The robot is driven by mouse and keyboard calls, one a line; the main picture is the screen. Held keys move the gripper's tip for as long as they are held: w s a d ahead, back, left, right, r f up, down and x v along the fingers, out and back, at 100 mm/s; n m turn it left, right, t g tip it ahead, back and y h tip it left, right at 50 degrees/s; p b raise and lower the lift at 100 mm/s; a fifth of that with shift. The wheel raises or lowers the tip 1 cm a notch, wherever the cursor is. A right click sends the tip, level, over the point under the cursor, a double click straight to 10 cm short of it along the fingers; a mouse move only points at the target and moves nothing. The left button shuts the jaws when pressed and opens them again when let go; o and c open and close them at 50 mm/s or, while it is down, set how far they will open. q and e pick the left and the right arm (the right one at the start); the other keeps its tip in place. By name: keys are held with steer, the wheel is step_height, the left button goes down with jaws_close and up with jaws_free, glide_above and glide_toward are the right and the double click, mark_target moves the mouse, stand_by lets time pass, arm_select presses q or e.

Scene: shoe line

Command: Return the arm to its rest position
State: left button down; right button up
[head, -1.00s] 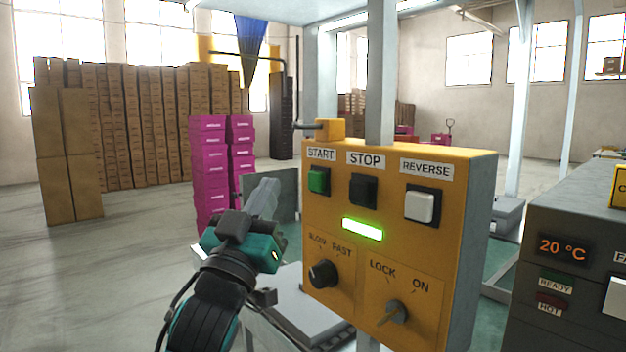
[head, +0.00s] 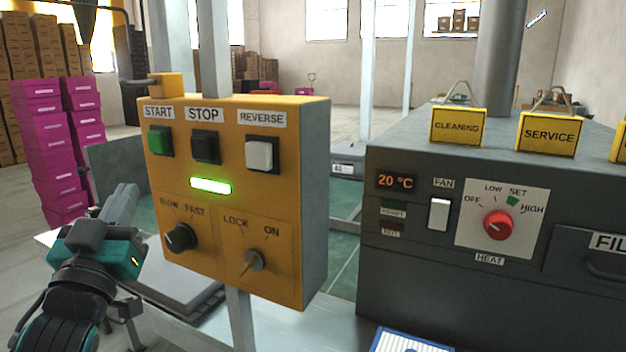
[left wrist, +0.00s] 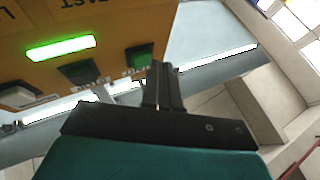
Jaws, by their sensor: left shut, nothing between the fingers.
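My left gripper (head: 126,198) is at the left of the head view, its grey fingers pointing up beside the yellow control panel (head: 215,275). The fingers are shut and empty, and look apart from the panel. In the left wrist view the shut fingers (left wrist: 162,85) appear close to the green START button (left wrist: 139,57) in the picture; I cannot tell the gap. In the head view the panel carries the START button (head: 160,142), black STOP button (head: 205,148), white REVERSE button (head: 260,154) and a lit bar (head: 211,186). My right gripper is not in view.
A dark grey heater unit (head: 420,285) with a red knob (head: 498,225) stands at the right, with yellow CLEANING (head: 458,127) and SERVICE (head: 548,134) signs on top. Stacked magenta boxes (head: 50,150) stand behind my left arm.

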arm_select(q)
steer(key=s+d+f+m+g+h+p, duration=0.1)
steer(key=d+f+g+h, duration=0.15)
steer(key=f, duration=0.95)
steer(key=s+d+f+m+g+h+p, duration=0.1)
steer(key=s+d+f+g, duration=0.2)
steer(key=f, duration=0.8)
steer(key=s+d+f+g, duration=0.3)
steer(key=s+f, duration=0.3)
steer(key=f, duration=0.2)
steer(key=s+d+f+m+g+p, duration=0.1)
steer(key=s+d+f+g, duration=0.1)
steer(key=s+f, duration=0.5)
step_height(320, 180, down, 2)
steer(key=shift+s+d+f+g+h, duration=0.2)
steer(key=shift+d+g+h, duration=0.25)
steer(key=shift+g, duration=0.4)
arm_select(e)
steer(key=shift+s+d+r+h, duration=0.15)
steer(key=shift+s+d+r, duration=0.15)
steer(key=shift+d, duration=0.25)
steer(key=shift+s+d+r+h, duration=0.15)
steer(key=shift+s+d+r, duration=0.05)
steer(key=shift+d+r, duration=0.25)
